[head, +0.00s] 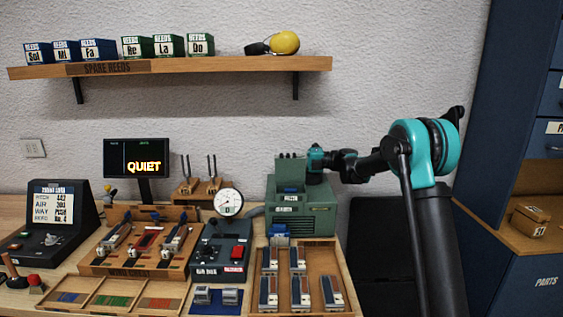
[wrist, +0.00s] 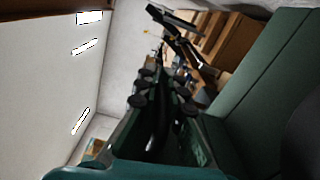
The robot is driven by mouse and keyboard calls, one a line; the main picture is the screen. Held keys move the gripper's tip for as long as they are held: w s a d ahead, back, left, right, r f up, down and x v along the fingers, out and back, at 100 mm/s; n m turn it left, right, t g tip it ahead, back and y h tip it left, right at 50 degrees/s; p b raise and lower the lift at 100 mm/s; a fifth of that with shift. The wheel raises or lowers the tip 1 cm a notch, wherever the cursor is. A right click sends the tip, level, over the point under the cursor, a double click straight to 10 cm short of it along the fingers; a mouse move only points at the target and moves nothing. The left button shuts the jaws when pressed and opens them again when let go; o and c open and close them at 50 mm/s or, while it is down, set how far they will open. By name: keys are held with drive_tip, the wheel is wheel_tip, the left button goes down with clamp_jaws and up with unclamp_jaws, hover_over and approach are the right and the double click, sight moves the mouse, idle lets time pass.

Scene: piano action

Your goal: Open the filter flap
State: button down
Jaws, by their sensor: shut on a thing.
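The green machine (head: 300,221) stands at the back right of the bench, with a small blue label on its front. Its raised green upper part (head: 287,172) seems to carry the filter flap; I cannot make out the flap's exact outline or how far it stands open. My gripper (head: 314,163) is at the upper right edge of this part, shut on it. The fingertips and the grasped edge are hidden in the head view. In the wrist view, dark green walls (wrist: 240,85) and several black knobs (wrist: 138,100) show close up.
A wooden tray (head: 340,262) with several reed blocks lies in front of the machine. A round gauge (head: 229,203) stands to its left. A wooden shelf (head: 200,65) hangs above. A blue cabinet (head: 515,255) is at the right.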

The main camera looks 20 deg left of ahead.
drive_tip(key=shift+w+d+f, duration=0.1)
drive_tip(key=shift+d+f, duration=0.05)
drive_tip(key=shift+f, duration=0.05)
drive_tip(key=c, duration=1.9)
unclamp_jaws()
drive_tip(key=shift+o, duration=1.4)
drive_tip(key=v, duration=1.2)
drive_tip(key=shift+r, duration=0.1)
drive_tip(key=shift+d, duration=0.1)
